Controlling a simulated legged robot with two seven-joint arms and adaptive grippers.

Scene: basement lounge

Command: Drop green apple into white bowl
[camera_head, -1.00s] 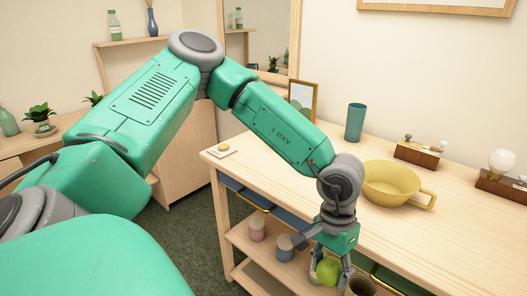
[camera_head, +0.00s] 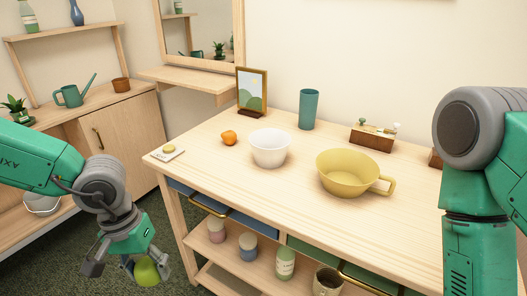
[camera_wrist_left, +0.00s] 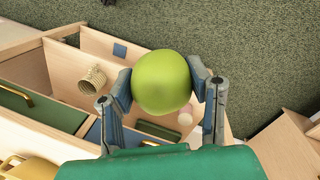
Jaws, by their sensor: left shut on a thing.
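The green apple (camera_head: 147,271) is held between the fingers of my left gripper (camera_head: 130,268), low at the left, in front of and below the tabletop. In the left wrist view the apple (camera_wrist_left: 161,82) sits between both fingers, with the floor and lower shelf behind it. The white bowl (camera_head: 270,150) stands upright on the table, to the right of and above the gripper in the picture. No contents show in it. My right arm comes in at the right edge; its gripper is out of view.
On the wooden table (camera_head: 240,185) are a yellow handled pan (camera_head: 345,172), an orange fruit (camera_head: 229,138), a teal cup (camera_head: 308,109), a picture frame (camera_head: 252,91), a wooden block with knobs (camera_head: 372,137) and a small card (camera_head: 164,153). The table's left front edge lies near my left gripper.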

